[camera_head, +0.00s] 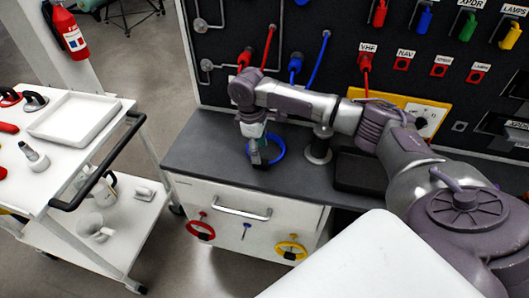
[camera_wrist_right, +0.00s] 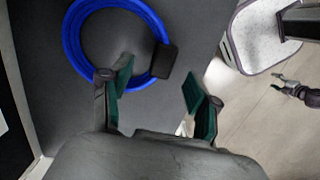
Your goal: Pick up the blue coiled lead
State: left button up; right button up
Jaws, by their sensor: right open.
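The blue coiled lead (camera_head: 277,149) lies on the dark worktop (camera_head: 212,140) of the bench, near its front edge. In the right wrist view the lead (camera_wrist_right: 72,42) is a ring of several turns with a black block (camera_wrist_right: 165,62) on its right side. My right gripper (camera_head: 260,160) is above the lead in the head view and partly hides it. In the right wrist view its green-padded fingers (camera_wrist_right: 158,90) are apart, with nothing held between them. The black block is just beyond the gap between the fingers. My left gripper is not in view.
A black tray (camera_head: 358,172) and a silver post (camera_head: 319,150) stand right of the lead. A panel (camera_head: 345,30) with hanging leads rises behind. A white drawer front (camera_head: 235,208) is below, with red and yellow rings. A white cart (camera_head: 100,107) stands left.

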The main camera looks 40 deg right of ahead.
jog(key=shift+s+f, duration=0.2)
jog(key=shift+f, duration=0.8)
jog(key=shift+s+f, duration=0.15)
jog(key=shift+f, duration=0.8)
grip_shut()
